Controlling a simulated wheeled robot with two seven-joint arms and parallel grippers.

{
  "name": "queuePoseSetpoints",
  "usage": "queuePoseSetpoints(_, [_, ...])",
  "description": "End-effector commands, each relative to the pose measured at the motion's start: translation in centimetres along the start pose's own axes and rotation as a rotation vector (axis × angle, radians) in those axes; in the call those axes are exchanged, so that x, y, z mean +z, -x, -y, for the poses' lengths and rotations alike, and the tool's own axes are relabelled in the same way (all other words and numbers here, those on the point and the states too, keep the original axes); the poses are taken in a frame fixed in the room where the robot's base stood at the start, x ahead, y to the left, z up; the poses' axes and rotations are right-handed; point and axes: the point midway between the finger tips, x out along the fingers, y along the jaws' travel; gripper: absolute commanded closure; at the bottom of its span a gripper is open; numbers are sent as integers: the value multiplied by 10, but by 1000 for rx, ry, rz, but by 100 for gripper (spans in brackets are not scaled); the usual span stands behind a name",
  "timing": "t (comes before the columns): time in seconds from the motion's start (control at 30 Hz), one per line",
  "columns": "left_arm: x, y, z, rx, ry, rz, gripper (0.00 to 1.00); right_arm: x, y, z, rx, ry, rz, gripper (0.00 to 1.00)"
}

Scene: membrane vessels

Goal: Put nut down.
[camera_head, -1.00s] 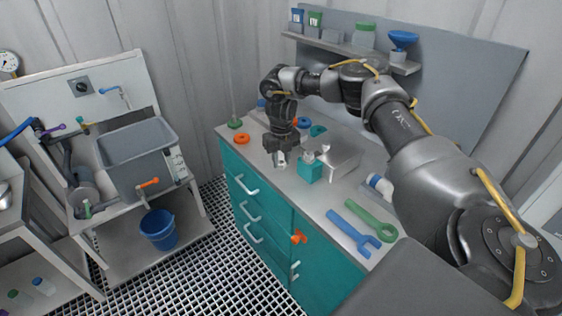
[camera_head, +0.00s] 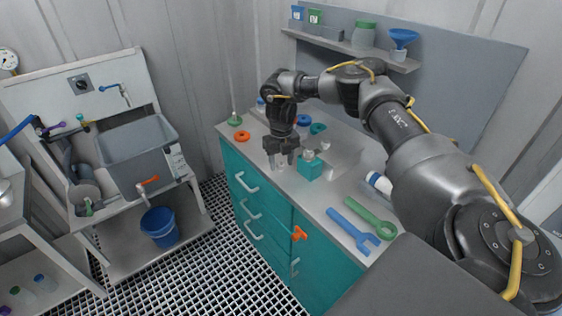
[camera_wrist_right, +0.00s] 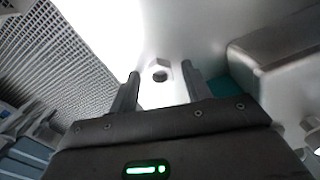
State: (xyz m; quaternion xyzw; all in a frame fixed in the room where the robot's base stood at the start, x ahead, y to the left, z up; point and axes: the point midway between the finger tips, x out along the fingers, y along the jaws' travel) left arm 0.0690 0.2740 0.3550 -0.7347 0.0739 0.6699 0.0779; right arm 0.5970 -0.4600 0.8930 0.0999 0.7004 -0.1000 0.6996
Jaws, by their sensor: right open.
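My right gripper (camera_head: 282,163) points down over the front part of the grey bench top (camera_head: 328,190). It is open. In the right wrist view its two fingers (camera_wrist_right: 160,88) stand apart, with a pale metal nut (camera_wrist_right: 160,66) showing between and just beyond them. The nut's hole is visible; it appears to rest on the bench top, and I cannot tell whether a finger touches it. In the head view I cannot make the nut out clearly at the gripper. My left gripper is not in view.
A teal block (camera_head: 310,171) stands just right of the gripper, with a grey metal box (camera_head: 342,158) behind it. An orange ring (camera_head: 242,136) lies to the left. Blue (camera_head: 353,230) and green (camera_head: 370,216) wrenches lie at the front right. The bench's front edge is close.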

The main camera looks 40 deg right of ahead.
Motion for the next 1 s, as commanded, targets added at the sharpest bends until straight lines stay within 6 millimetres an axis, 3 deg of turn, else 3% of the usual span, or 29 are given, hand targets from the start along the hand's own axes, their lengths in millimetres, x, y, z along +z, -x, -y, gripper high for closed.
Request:
queuePoseSetpoints(0.17, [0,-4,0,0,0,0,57,1,16,0,1,0,3,52])
queuePoseSetpoints(0.43, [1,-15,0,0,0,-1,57,1,74,0,2,-1,6,52])
queuePoseSetpoints(0.6, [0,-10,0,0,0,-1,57,1,106,0,0,1,4,52])
queuePoseSetpoints(0.8, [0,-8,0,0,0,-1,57,0,122,0,0,1,2,52])
queuePoseSetpoints(1.0, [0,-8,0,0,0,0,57,0,123,0,0,0,0,52])
